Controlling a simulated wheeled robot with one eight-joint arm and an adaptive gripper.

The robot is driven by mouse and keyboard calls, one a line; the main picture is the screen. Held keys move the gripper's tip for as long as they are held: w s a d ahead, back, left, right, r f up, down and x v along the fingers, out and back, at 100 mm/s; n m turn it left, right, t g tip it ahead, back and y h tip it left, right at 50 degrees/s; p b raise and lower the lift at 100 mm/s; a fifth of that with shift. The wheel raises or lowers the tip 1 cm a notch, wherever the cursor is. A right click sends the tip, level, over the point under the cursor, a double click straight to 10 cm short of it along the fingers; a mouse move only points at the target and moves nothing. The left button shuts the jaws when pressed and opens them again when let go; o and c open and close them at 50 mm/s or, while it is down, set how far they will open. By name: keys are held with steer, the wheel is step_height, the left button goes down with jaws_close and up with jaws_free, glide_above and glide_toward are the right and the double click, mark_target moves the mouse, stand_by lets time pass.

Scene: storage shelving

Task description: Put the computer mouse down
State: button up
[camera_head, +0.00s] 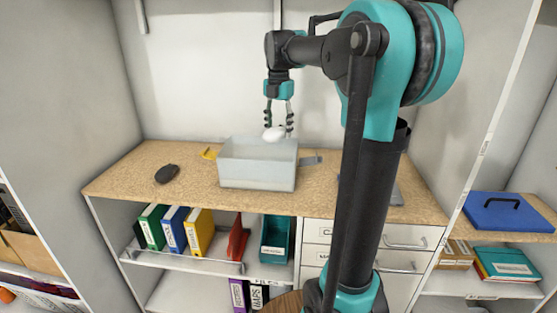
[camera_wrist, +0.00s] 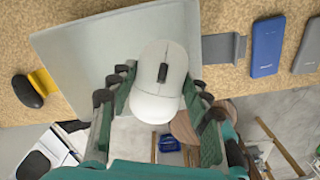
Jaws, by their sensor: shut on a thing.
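A white computer mouse (camera_head: 274,133) with a dark scroll wheel is held between the fingers of my gripper (camera_head: 279,126). The mouse also shows in the wrist view (camera_wrist: 160,95), with a finger on each side. In the head view, my gripper points down and holds the mouse at about the rim of a light grey box (camera_head: 257,174) on the wooden counter. In the wrist view, the box's grey surface (camera_wrist: 75,65) lies behind the mouse. The head view does not show clearly whether the mouse touches the box.
A dark mouse (camera_head: 167,174) lies on the counter (camera_head: 120,180) left of the box, with free surface around it. A yellow item (camera_head: 209,153) and a grey item (camera_head: 311,160) flank the box. A blue flat device (camera_wrist: 267,46) lies farther right. Binders (camera_head: 199,230) stand below.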

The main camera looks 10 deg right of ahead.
step_height(320, 180, down, 11)
steer(key=shift+f, duration=0.2)
stand_by(0.3)
steer(key=shift+f, duration=0.1)
steer(key=o, duration=1.2)
step_height(320, 180, up, 12)
steer(key=shift+r, duration=0.15)
